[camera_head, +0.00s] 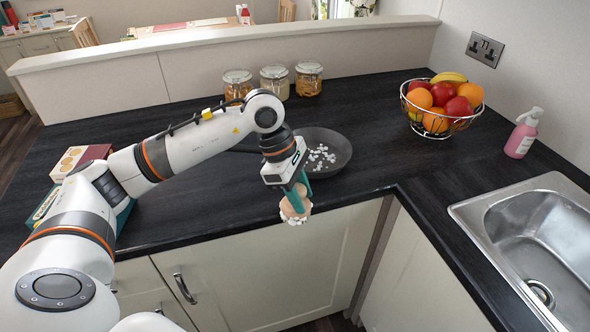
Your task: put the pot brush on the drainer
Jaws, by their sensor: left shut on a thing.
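My left gripper (295,193), with teal fingers, points down at the counter's front edge, in front of the frying pan. It is shut on the pot brush (296,211), which has a round wooden body and white bristles at its lower side. The brush hangs in the air, apart from the counter as far as I can see; the fingers hide part of it. The steel sink (487,208) is at the right, with its bowl empty. I cannot make out a separate drainer area; the unit runs out of the picture at the lower right. My right gripper is not in view.
A dark frying pan (341,153) with white bits stands just behind my gripper. A fruit basket (426,126), a pink soap bottle (521,140) and several jars (274,82) stand farther back. Boxes (80,158) lie at the left. The counter (400,170) between pan and sink is clear.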

